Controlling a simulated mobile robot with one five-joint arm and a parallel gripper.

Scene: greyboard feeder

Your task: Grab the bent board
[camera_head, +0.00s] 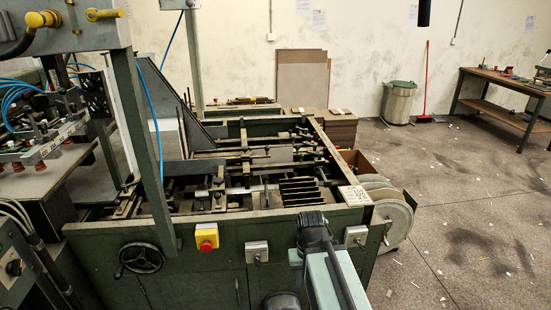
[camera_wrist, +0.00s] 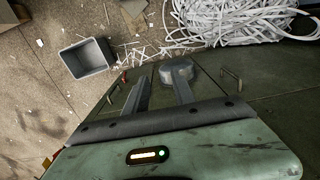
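I cannot make out a clearly bent board in either view. A grey flat piece (camera_head: 293,152) lies among the rails of the green feeder machine (camera_head: 215,235) in the head view; whether it is the bent board I cannot tell. My gripper (camera_wrist: 160,82) shows in the wrist view with its two fingers apart and nothing visible between them. It points down toward the floor area. In the head view my arm stands at the machine's front, and its fingers cannot be made out.
Large brown boards (camera_head: 302,80) lean on the back wall above stacked boards (camera_head: 338,131). A lidded bin (camera_head: 398,105) and workbench (camera_head: 505,80) stand farther right. The wrist view shows a grey bin (camera_wrist: 88,58) and white paper strips (camera_wrist: 235,20). Floor at right is mostly open.

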